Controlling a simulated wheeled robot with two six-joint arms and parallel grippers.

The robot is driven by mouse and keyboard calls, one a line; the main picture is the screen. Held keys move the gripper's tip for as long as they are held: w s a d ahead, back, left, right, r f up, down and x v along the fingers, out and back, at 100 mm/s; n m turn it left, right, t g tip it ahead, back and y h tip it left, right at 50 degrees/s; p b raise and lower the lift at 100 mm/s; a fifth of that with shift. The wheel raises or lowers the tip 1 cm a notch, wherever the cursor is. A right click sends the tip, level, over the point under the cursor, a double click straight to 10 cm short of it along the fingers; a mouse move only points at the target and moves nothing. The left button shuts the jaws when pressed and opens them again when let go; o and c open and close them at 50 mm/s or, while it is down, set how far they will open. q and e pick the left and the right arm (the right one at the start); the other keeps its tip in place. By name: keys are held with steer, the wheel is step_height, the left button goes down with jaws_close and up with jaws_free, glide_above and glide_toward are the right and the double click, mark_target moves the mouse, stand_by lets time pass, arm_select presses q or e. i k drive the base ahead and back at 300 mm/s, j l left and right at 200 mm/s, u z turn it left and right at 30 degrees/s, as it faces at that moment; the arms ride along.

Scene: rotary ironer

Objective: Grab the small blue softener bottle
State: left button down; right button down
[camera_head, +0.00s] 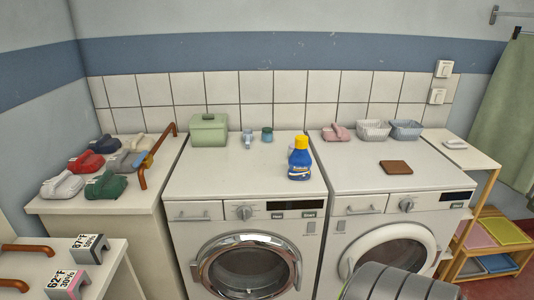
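The small blue softener bottle (300,166) stands upright on top of the left washing machine (215,175), near its right edge. It has a yellow cap and a printed label. Nothing is in front of it. A small pale thing shows partly hidden just behind its left side. Neither of my grippers can be seen. A dark grey ribbed rounded shape at the bottom right may be part of my arm.
A green lidded box (208,131) and two small blue-green items (267,134) stand behind the bottle. The right machine holds baskets (374,130), a pink bundle (336,132) and a brown pad (396,167). Several folded bundles (62,185) lie on the left cabinet.

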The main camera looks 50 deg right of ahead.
mark_target(299, 162)
steer(key=z, duration=1.95)
steer(key=l, duration=0.15)
steer(key=i, duration=0.05)
